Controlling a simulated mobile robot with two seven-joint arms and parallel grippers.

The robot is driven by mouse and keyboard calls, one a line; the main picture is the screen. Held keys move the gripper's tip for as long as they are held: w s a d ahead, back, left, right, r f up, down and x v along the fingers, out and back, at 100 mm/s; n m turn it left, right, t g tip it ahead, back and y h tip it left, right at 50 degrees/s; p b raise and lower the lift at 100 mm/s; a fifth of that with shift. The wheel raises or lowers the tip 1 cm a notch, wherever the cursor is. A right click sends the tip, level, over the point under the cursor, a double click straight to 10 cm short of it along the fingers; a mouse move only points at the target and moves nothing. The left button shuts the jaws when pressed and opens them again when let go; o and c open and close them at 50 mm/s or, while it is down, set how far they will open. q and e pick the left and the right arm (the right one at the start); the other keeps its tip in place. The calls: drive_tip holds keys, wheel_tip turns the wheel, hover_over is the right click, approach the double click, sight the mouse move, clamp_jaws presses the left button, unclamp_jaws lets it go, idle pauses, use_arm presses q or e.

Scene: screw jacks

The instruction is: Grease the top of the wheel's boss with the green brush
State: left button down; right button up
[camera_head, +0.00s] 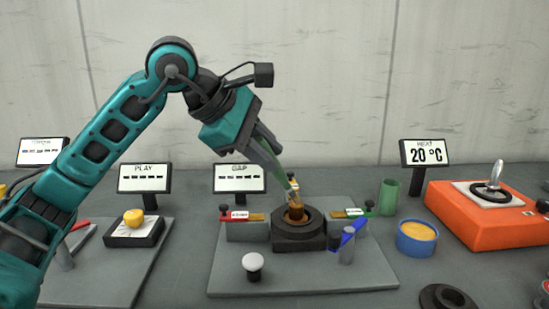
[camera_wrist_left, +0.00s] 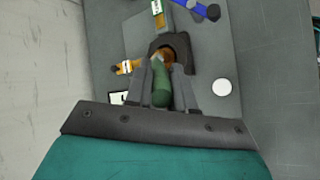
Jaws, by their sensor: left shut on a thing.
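My left gripper (camera_head: 279,172) is shut on the green brush (camera_head: 268,157) and points it down at a slant. In the left wrist view the brush's green handle (camera_wrist_left: 161,90) lies between the fingers (camera_wrist_left: 162,76). The brush's tip is over a copper-brown piece (camera_head: 296,213) in the middle of a dark, many-sided block (camera_head: 299,240), which also shows in the left wrist view (camera_wrist_left: 183,43). I take the brown piece as the boss, but cannot tell surely. Whether the bristles touch it cannot be told. My right gripper is not in view.
A blue tub of yellow grease (camera_head: 417,240) and a green cup (camera_head: 388,197) stand to the right. A blue-handled tool (camera_head: 350,235) and a white knob (camera_head: 253,265) are near the block on the grey plate (camera_head: 330,282). An orange machine (camera_head: 480,225) stands farther right.

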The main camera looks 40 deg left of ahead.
use_arm(q)
drive_tip(key=shift+a, duration=0.15)
drive_tip(key=shift+s+d+r+p, duration=0.1)
drive_tip(key=shift+d+p, duration=0.45)
drive_tip(key=shift+d, duration=0.05)
drive_tip(key=d+p, duration=0.1)
drive_tip(key=d, duration=0.3)
drive_tip(key=shift+s+p, duration=0.2)
drive_tip(key=shift+p, duration=0.1)
wheel_tip(320, 180, up, 6)
drive_tip(key=p, duration=0.5)
